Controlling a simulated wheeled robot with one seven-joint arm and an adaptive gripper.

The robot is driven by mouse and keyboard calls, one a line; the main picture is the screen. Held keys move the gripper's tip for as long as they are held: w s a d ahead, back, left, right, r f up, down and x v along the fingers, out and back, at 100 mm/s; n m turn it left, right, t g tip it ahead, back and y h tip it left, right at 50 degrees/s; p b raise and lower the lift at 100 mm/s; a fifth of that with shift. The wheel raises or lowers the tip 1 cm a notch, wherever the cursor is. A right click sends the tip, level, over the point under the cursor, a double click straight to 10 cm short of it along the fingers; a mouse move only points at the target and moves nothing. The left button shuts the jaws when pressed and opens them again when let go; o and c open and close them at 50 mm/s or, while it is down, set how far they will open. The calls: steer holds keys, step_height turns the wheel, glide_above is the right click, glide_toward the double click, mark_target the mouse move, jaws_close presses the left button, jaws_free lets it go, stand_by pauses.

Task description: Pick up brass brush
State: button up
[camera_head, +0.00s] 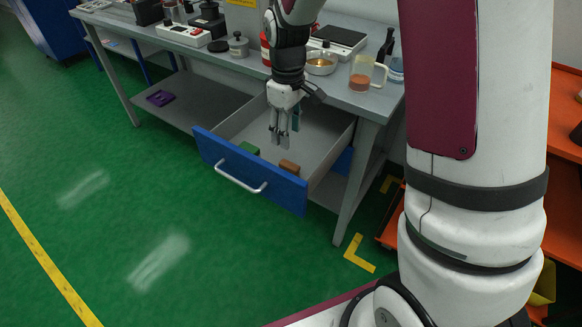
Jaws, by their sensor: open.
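My gripper (284,138) hangs pointing down over the open drawer (232,166), its fingers open and apart. I see nothing clearly held between them. A small brown block-like thing (289,167) lies in the drawer near its front panel, below and slightly right of the fingertips. It may be the brass brush, but it is too small to be sure. A green thing (248,148) lies to its left, also near the front panel. A narrow teal thing (295,121) shows just beside the fingers; I cannot tell what it is. My gripper hides part of the drawer's inside.
The grey bench top (222,61) carries a brass-coloured bowl (321,63), a glass mug (361,75) with brown contents, a lidded pot (238,45) and a scale (338,39). A purple thing (160,98) lies on the lower shelf. The green floor at left is clear.

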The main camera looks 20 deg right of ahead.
mark_target(290, 165)
step_height(290, 165, down, 12)
steer(key=shift+d+r+b, duration=0.15)
steer(key=shift+r+b, duration=0.1)
steer(key=shift+b, duration=0.7)
steer(key=shift+c, duration=0.2)
jaws_close()
